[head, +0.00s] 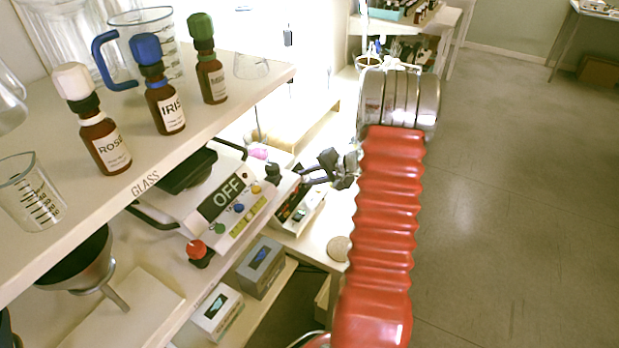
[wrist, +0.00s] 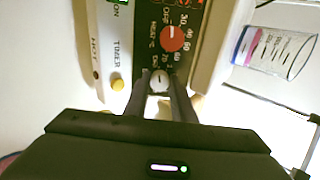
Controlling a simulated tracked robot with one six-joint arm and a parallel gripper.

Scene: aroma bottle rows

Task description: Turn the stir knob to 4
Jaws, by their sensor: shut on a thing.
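A small grey-white knob (wrist: 159,80), which I take for the stir knob, sits on a black dial panel in the wrist view. My gripper (wrist: 158,92) has its two dark fingers on either side of this knob and is shut on it. The knob's pointer and the numbers around it are too small to read. In the head view my gripper (head: 321,170) reaches left to the black-panelled device (head: 297,205), and the knob is hidden there. A red heat knob (wrist: 173,38) with numbers around it sits on the same panel, beyond the fingers.
A yellow knob (wrist: 117,84) is on a white panel left of the fingers. A white device (head: 228,195) with an OFF display stands left of my gripper. Bottles labelled ROSE (head: 104,143) and IRIS (head: 165,106) stand on the shelf above. Open floor lies at right.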

